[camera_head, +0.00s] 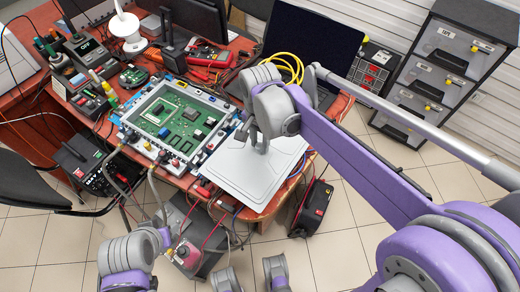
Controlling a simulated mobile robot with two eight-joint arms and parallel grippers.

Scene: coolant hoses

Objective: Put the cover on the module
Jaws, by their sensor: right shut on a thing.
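The module (178,122) is an open tray with a light rim and blue-and-white edge, holding a green circuit board. It sits on the red-brown table. The cover (252,182) is a flat light-grey plate right of and in front of the module, over the table's front right corner. My right gripper (254,142) is shut on the cover near its upper edge. Whether the cover touches anything beneath is unclear. The cover does not lie over the green board. Grey and purple parts of my left arm (128,254) show at the bottom; its jaws cannot be made out.
Two grey hoses (156,190) curve from the module's front edge. A laptop (312,45), yellow cable (290,62) and red multimeter (210,56) lie behind. Tools crowd the table's left. A drawer cabinet (438,75) stands at right. A black-and-red case (312,207) stands on the floor.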

